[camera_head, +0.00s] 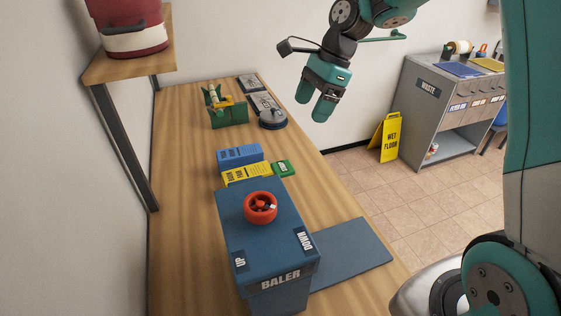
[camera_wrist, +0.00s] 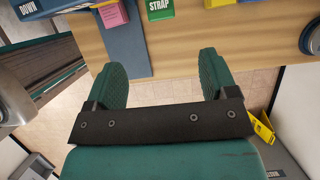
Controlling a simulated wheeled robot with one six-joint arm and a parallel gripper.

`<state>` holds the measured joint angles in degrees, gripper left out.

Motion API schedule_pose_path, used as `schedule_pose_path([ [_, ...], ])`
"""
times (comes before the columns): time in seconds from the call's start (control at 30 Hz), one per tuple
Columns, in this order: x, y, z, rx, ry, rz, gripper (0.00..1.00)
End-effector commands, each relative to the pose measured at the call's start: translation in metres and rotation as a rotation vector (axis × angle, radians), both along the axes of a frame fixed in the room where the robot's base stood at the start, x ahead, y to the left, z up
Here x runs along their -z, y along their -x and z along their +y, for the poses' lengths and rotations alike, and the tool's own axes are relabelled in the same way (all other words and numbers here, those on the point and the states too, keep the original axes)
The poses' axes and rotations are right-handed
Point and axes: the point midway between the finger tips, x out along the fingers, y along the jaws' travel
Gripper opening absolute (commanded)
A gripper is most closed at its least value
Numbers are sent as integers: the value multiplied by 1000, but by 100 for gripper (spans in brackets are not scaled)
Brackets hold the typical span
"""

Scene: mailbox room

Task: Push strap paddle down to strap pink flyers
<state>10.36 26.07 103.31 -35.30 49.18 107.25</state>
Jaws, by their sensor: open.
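The green strap paddle (camera_head: 283,169) is beside the far end of the blue baler (camera_head: 262,240). It also shows, labelled STRAP, at the top of the wrist view (camera_wrist: 160,9). The pink flyers (camera_wrist: 112,14) show at the top of the wrist view between the baler's DOWN side and the paddle. In the head view I cannot see them. My gripper (camera_head: 313,101) is open and empty, raised to the right of the table and apart from the paddle. Its two green fingers (camera_wrist: 163,78) are spread in the wrist view.
Blue (camera_head: 240,154) and yellow (camera_head: 246,174) boxes stand beyond the baler, which has a red wheel (camera_head: 260,207) on top. A green holder (camera_head: 226,112) and a round grey device (camera_head: 271,118) lie farther back. A yellow wet-floor sign (camera_head: 388,138) stands on the floor.

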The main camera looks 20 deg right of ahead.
Motion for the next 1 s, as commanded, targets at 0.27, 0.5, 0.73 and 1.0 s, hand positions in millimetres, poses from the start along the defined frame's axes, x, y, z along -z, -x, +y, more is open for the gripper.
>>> schedule_pose_path([
  [0.27, 55, 2, 25, -5, 0, 8, 79],
  [0.5, 104, 2, 45, -6, 1, 6, 79],
  [0.73, 137, 2, 58, -6, 1, 3, 79],
  [1.0, 148, 1, 62, -4, 2, -1, 79],
])
